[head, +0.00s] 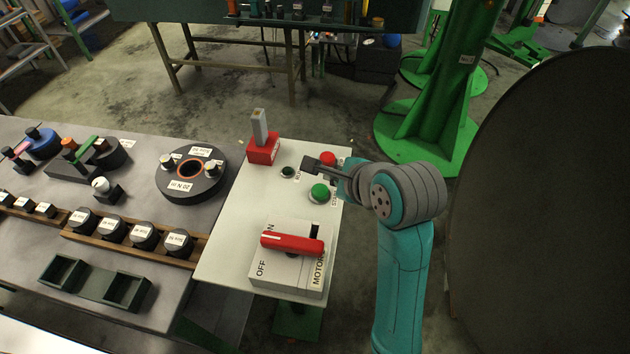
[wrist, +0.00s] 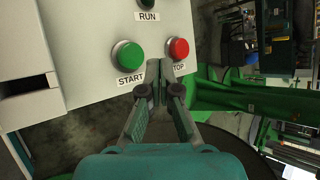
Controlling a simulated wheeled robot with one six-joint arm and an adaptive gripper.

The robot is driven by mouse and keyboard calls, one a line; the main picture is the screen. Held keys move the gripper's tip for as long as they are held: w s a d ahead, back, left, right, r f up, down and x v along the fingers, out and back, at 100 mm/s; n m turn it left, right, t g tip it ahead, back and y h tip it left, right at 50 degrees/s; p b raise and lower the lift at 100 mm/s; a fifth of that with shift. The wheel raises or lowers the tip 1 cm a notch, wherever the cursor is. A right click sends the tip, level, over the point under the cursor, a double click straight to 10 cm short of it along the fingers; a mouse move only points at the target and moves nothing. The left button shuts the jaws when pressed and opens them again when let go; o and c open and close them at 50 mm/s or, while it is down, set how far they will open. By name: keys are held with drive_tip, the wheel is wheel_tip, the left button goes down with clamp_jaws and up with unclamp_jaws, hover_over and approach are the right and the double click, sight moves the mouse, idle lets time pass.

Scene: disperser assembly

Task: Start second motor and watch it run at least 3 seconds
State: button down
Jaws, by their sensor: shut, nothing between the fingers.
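The white control panel (head: 235,235) carries a green START button (head: 320,192), a red STOP button (head: 328,158) and a dark RUN lamp (head: 288,172). In the wrist view the START button (wrist: 128,54), STOP button (wrist: 178,48) and RUN lamp (wrist: 147,3) also show; the lamp looks unlit. My gripper (head: 308,162) is shut and empty above the panel, covering part of it in the head view. In the wrist view its fingertips (wrist: 160,68) appear just beside START, below STOP; contact cannot be told. A red switch handle (head: 292,243) lies crosswise on the MOTORS box (head: 288,272).
A red block with a grey lever (head: 262,145) stands at the panel's far left corner. The grey bench (head: 130,215) at left holds several weights, a black ring (head: 190,175) and a dark tray (head: 95,283). A green column (head: 440,110) and a large dark disc (head: 560,200) stand at right.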

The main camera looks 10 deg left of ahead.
sight(317, 187)
wheel_tip(317, 187, up, 5)
drive_tip(key=w+a+m+g, duration=0.1)
drive_tip(key=a, duration=0.1)
drive_tip(key=shift+a+r, duration=0.15)
drive_tip(key=shift+a, duration=0.15)
drive_tip(key=shift+f, duration=4.45)
drive_tip(key=shift+f, duration=0.15)
drive_tip(key=shift+f, duration=0.25)
drive_tip(key=shift+f, duration=0.9)
drive_tip(key=shift+r, duration=1.35)
